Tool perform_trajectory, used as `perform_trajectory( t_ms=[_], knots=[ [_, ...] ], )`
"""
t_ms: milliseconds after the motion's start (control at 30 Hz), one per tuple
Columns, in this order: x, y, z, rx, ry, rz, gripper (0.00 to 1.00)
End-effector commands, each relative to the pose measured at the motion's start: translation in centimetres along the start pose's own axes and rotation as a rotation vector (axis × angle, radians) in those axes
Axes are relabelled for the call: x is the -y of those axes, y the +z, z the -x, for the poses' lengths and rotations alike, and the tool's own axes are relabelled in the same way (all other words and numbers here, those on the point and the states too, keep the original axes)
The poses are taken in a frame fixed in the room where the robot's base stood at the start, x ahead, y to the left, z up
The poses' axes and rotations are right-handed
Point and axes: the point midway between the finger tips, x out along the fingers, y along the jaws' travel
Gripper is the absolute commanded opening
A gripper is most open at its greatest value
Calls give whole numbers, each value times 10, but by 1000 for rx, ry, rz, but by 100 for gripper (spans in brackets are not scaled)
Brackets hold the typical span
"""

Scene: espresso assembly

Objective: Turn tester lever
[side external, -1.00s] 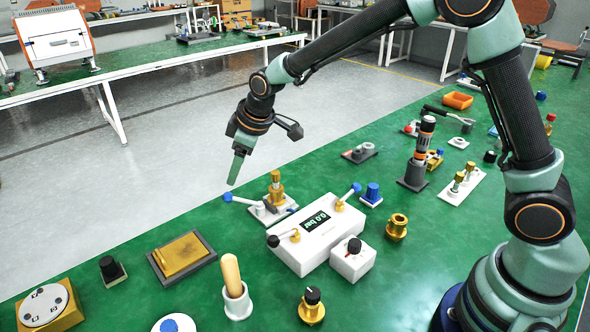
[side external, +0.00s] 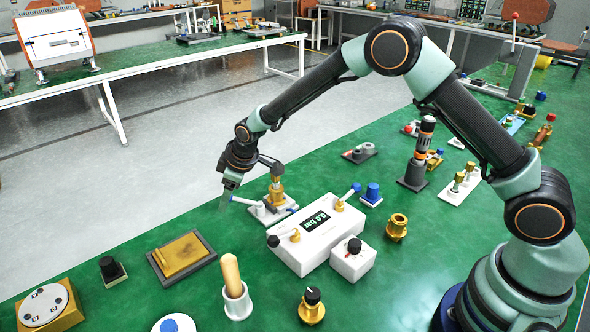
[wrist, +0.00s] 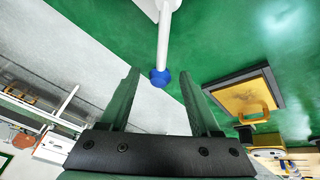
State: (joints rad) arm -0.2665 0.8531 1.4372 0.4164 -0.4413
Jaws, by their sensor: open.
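The lever in front of my gripper is a white rod with a blue knob. It extends left from a small white base with a brass fitting (side external: 275,190). In the wrist view the blue knob (wrist: 159,78) lies between and slightly beyond my two finger tips, with the white rod (wrist: 164,40) running up from it. My gripper (side external: 226,194) is open over the lever's end, and its fingers hide the knob in the side view. The white tester box (side external: 318,235) reads 0.0 bar and has a black-knobbed lever and a blue-knobbed lever (side external: 350,193).
A grey tray with a brass plate (side external: 182,255) sits left of the tester. A white cup with a wooden handle (side external: 237,300) and a black-knobbed brass part (side external: 312,306) stand in front. The green bench's edge lies just beyond the lever.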

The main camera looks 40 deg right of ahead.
Motion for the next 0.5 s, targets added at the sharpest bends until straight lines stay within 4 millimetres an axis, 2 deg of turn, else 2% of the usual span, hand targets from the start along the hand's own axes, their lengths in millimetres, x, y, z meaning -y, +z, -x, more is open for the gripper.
perform_trajectory(
  t_ms=[100,133,200,300,500],
  knots=[
    [0,0,0,0,0,0,63],
    [0,0,0,0,0,0,60],
    [0,0,0,0,0,0,33],
    [0,0,0,0,0,0,0],
    [0,0,0,0,0,0,0]
  ],
)
